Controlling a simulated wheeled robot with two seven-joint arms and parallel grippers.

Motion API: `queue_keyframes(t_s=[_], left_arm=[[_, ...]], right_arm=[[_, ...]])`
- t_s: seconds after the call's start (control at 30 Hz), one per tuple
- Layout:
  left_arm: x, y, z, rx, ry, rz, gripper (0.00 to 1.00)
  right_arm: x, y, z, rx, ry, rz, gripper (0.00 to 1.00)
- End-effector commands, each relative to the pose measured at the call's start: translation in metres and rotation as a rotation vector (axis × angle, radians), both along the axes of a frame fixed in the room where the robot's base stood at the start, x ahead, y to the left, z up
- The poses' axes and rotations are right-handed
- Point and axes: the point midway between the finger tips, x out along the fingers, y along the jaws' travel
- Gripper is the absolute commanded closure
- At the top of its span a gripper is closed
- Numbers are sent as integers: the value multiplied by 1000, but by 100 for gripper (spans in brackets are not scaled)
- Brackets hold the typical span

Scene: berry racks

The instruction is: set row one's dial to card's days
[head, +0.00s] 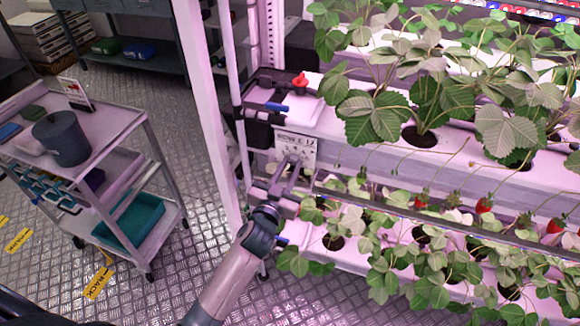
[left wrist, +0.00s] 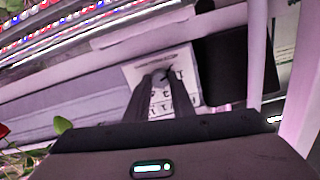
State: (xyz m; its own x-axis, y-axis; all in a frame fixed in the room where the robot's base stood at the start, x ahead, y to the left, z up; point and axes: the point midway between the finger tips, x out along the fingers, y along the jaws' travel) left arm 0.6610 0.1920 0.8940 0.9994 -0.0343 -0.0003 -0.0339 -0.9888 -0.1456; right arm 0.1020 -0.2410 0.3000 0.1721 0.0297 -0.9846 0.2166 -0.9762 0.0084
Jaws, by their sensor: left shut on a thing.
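The dial plate (head: 296,146) is a pale panel with dark print on the end of a rack row, and it also shows in the left wrist view (left wrist: 184,62). My left gripper (head: 291,163) reaches up to it from below, its fingertips at the plate's lower middle. In the left wrist view the two dark fingers (left wrist: 160,78) come close together at the plate, shut on the dial's knob, which they mostly hide. The dial's setting cannot be read. A small card on a stand (head: 75,93) stands on the cart; its writing is too small to read. My right gripper is not in view.
A grey cart (head: 128,118) at the left carries a dark bucket (head: 61,138) and a teal bin (head: 128,221). A red valve handle (head: 300,80) sits above the plate. A white post (head: 207,100) stands left of my arm. Strawberry plants (head: 445,100) fill the rack's right.

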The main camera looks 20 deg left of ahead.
Motion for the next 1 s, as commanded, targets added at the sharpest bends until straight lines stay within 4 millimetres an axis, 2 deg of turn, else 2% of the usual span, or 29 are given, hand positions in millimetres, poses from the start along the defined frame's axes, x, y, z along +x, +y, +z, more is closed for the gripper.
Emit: queue_keyframes(t_s=[0.5, 1.0], left_arm=[[0, 0, 2, 449, -15, 0, 100], [0, 0, 2, 920, -34, -1, 100]], right_arm=[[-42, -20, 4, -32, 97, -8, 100], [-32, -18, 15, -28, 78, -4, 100]])
